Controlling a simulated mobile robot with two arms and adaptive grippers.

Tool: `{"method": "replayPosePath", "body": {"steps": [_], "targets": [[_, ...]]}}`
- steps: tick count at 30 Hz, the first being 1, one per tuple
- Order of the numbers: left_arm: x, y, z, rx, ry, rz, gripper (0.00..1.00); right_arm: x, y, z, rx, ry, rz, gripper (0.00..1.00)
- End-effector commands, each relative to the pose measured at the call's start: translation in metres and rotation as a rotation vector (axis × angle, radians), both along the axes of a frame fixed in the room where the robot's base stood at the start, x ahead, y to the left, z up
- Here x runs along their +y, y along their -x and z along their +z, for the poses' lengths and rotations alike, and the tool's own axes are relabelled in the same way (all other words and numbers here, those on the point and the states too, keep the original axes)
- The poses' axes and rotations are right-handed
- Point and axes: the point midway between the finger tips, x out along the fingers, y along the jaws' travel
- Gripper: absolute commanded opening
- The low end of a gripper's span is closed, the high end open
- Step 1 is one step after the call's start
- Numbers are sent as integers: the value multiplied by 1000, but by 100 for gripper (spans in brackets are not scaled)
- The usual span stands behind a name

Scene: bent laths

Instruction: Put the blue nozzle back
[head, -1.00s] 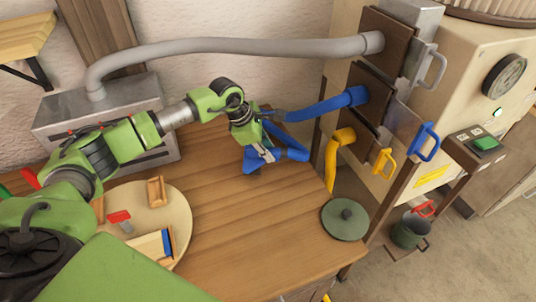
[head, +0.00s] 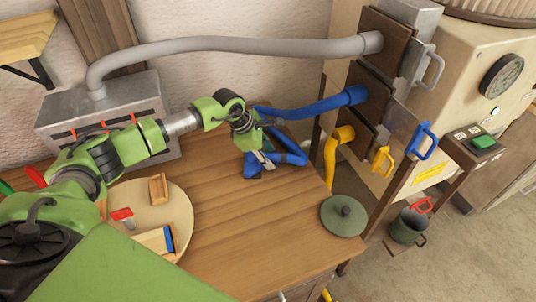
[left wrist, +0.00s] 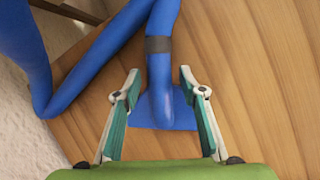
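The blue nozzle (left wrist: 164,112) lies on the wooden table, at the end of the blue hose (head: 322,107). A dark band (left wrist: 158,44) circles it in the left wrist view. The hose runs from the machine's middle panel down to the table and bends there. My left gripper (head: 262,166) is low over the table at the nozzle end. In the left wrist view my left gripper (left wrist: 158,76) is open, with one finger on each side of the nozzle. In the head view the arm hides part of the nozzle. My right gripper is not in view.
A grey box (head: 100,105) with slots stands at the back, joined to a grey hose (head: 235,44). A round board (head: 183,215) holds small blocks and a brush-like piece. A dark green lid (head: 343,216) lies at the table's right edge. A yellow hose (head: 331,160) hangs beyond.

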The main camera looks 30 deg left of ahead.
Motion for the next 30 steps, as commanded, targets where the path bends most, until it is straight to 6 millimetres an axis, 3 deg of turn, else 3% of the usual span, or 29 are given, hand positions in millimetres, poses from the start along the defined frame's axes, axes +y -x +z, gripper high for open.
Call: {"method": "replayPosePath", "body": {"steps": [5,15,21,30], "targets": [[4,3,12,-4,-1,-1,38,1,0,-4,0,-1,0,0],[23,26,76,-6,-2,0,38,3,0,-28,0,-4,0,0],[29,36,103,-2,0,0,38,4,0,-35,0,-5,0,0],[32,40,111,0,0,0,38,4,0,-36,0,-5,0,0]]}}
